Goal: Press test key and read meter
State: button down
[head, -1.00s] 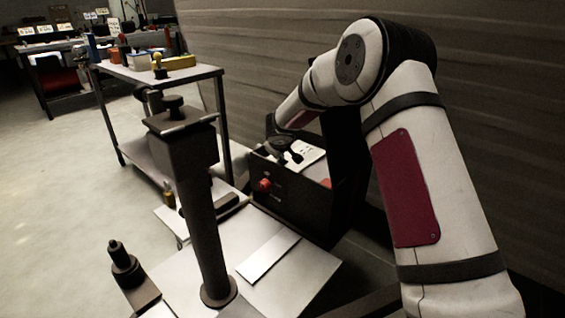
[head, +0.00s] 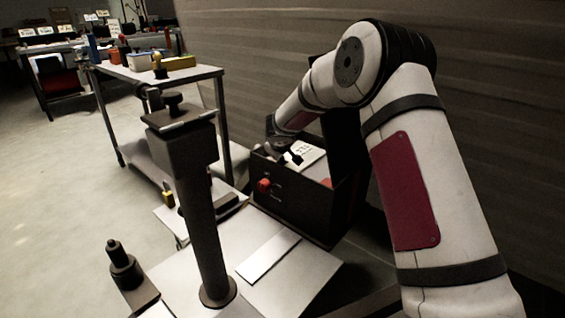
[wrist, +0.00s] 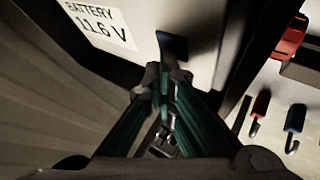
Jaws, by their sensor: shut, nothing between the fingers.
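In the wrist view a pale display panel (wrist: 100,24) reads "BATTERY 11.6 V". A small dark blue key (wrist: 173,46) sits to the right of the reading on the same pale face. My gripper (wrist: 165,72) is shut and empty, its fingertips right at the near edge of the key. I cannot tell whether they touch or press it.
A red knob (head: 264,185) is on the box front. In the wrist view a red clamp-like part (wrist: 291,38), a small red-handled item (wrist: 260,103) and a blue-handled one (wrist: 295,118) lie to the right. A workbench (head: 150,72) with several items stands behind; open floor is left.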

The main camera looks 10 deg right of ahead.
aim_at(280, 162)
jog(key=shift+r, duration=0.1)
jog(key=shift+r+p, duration=0.4)
jog(key=shift+r, duration=0.3)
jog(key=shift+r+p, duration=1.8)
jog(key=shift+r, duration=0.75)
jog(key=shift+f, duration=0.1)
